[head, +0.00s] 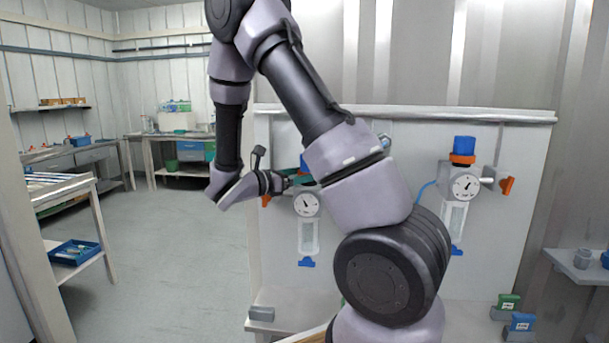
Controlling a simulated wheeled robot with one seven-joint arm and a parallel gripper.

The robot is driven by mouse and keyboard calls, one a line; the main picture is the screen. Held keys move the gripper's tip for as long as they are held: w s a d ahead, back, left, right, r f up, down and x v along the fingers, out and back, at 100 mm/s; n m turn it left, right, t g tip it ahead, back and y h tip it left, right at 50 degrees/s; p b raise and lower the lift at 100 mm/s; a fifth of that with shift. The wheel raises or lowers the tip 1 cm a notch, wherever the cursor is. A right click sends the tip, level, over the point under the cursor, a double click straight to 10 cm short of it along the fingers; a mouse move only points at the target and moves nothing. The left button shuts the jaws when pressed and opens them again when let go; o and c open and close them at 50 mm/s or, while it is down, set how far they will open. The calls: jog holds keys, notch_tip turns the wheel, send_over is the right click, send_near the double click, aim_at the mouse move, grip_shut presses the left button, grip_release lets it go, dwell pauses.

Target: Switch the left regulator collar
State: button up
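The left regulator stands on the white panel, with a round white dial (306,204) and a clear vessel (308,236) below it. A small part of its blue knob (304,166) shows beside my arm. Its collar is mostly hidden behind my gripper and arm, and I cannot make out its position. My gripper (290,182) points right, with its dark fingers at the collar's height, just above the dial. I cannot tell whether it touches the collar or whether its fingers are open. The right regulator has a blue knob (464,144), an orange collar (462,159) and a dial (465,187).
An orange handle (507,186) sticks out at the panel's right, and another orange part (266,201) shows left of the left dial. Green (508,302) and blue (521,322) blocks stand low at right. A shelf (582,267) is far right. The floor at left is clear.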

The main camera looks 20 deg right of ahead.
grip_shut()
jog(key=shift+f, duration=0.75)
jog(key=o, duration=1.4)
grip_release()
jog(key=shift+a, duration=0.1)
jog(key=s+a, duration=0.2)
jog(key=a, duration=0.8)
jog(key=shift+a, duration=0.25)
